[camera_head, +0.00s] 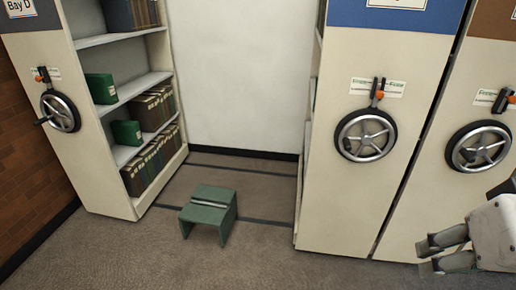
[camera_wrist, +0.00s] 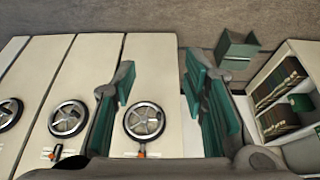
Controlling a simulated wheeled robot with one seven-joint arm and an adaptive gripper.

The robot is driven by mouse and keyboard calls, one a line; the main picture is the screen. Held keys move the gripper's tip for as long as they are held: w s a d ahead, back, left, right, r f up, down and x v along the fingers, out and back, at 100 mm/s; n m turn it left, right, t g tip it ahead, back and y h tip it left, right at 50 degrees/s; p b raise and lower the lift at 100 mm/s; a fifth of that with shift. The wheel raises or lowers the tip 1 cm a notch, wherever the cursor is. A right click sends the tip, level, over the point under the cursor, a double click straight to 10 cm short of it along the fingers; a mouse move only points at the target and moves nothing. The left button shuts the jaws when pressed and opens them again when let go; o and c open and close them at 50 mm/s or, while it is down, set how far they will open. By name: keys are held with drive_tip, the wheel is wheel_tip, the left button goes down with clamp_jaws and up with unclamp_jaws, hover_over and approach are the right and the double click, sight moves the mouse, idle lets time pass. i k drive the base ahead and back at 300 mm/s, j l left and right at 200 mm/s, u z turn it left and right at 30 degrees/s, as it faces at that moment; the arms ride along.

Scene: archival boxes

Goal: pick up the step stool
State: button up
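A green step stool (camera_head: 208,210) stands upright on the grey floor in the aisle between two shelf units. It has a slot across its top. In the wrist view the scene appears upside down, and the stool (camera_wrist: 236,48) shows at the upper right, beyond the fingers. My gripper (camera_head: 430,257) is at the lower right of the head view, in front of the shelf units and well apart from the stool. In the wrist view my gripper's (camera_wrist: 158,92) two green-padded fingers are spread wide with nothing between them.
An open shelf unit (camera_head: 102,150) with binders and green boxes stands left of the stool. Closed cream shelf units with handwheels (camera_head: 365,136) stand to the right. Rails (camera_head: 243,157) cross the aisle floor. The floor in front of the stool is clear.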

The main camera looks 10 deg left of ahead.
sight(195, 212)
drive_tip(key=u, duration=0.55)
drive_tip(key=i+u, duration=0.35)
drive_tip(key=i+l+u, duration=0.1)
drive_tip(key=i+u, duration=0.2)
drive_tip(key=i+l+u, duration=0.2)
drive_tip(key=i+u, duration=0.15)
drive_tip(key=i+l+u, duration=0.1)
drive_tip(key=i+l, duration=0.4)
drive_tip(key=i, duration=0.2)
drive_tip(key=i+l+u, duration=0.1)
drive_tip(key=i+l, duration=0.5)
drive_tip(key=i, duration=0.05)
